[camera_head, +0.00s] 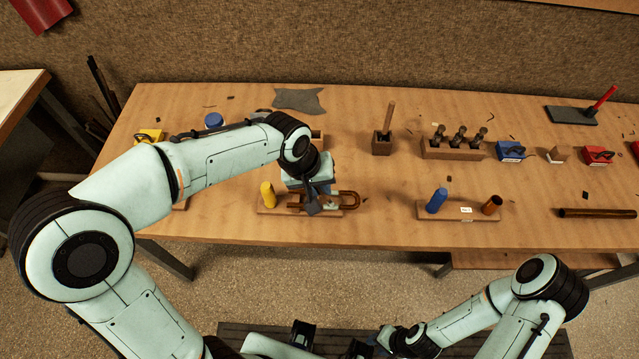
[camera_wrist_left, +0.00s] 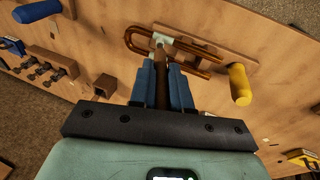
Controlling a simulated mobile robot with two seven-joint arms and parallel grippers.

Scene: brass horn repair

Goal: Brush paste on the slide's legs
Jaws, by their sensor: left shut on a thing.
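The slide (camera_head: 350,198) is a copper-brown U-shaped tube lying on a low wooden board (camera_head: 264,211), with its bend to the right. In the left wrist view the slide (camera_wrist_left: 132,35) has its bend to the left. My left gripper (camera_head: 314,190) is above the slide. It is shut on a slim dark brown handle, apparently the brush (camera_wrist_left: 163,88), whose far end lies over or at the slide's legs; I cannot tell if it touches. A pale patch (camera_wrist_left: 164,37) shows by that end. My right gripper (camera_head: 388,338) is low, in front of the table; its jaws are unclear.
A yellow peg (camera_head: 267,193) stands on the slide's board. To the right, another board (camera_head: 460,216) bears a blue peg (camera_head: 437,200) and a copper tube (camera_head: 492,205). Behind stand a block with a stick (camera_head: 383,142) and a tool rack (camera_head: 452,150). Bare tabletop lies between the boards.

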